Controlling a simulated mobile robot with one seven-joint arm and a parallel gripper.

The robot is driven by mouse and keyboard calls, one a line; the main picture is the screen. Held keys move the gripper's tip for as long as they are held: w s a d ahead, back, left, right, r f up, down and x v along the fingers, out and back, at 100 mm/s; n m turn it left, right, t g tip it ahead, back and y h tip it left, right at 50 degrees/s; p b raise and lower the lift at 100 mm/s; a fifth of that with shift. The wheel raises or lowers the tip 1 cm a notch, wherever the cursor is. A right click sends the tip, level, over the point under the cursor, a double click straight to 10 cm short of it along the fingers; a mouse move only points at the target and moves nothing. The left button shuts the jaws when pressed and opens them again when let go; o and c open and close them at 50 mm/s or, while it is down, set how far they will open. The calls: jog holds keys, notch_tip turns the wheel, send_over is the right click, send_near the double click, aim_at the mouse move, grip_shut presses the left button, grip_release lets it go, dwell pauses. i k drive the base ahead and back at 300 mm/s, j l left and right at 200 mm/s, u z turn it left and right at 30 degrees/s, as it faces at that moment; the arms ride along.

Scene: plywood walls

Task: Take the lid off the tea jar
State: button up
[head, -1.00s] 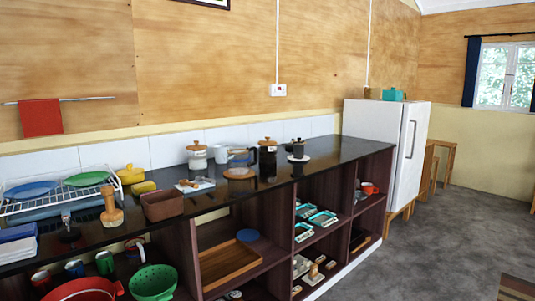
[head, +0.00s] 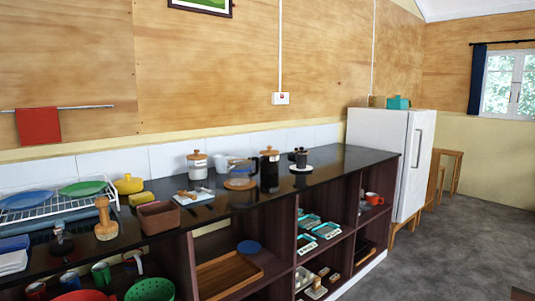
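Two lidded jars stand upright on the dark counter (head: 330,160) in the head view. One is a pale jar (head: 197,167) with a wooden knobbed lid (head: 197,154), near the tiled wall. The other is a dark jar (head: 269,171) with a similar wooden lid (head: 269,152), further right. Both lids are on. The labels are too small to read, so I cannot tell which is the tea jar. My gripper is not in view.
A glass pot (head: 242,169) on a round wooden mat stands between the jars, with a white mug (head: 220,165) behind. A black item (head: 301,159) stands on a white disc to the right. A brown box (head: 158,217) sits front left. The counter's right end is clear.

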aim_at(269, 152)
jog(key=i+l+u, duration=0.25)
jog(key=i+l, duration=0.5)
jog(key=i+l+u, duration=0.25)
jog(key=i+l, duration=0.55)
jog(key=l, duration=0.15)
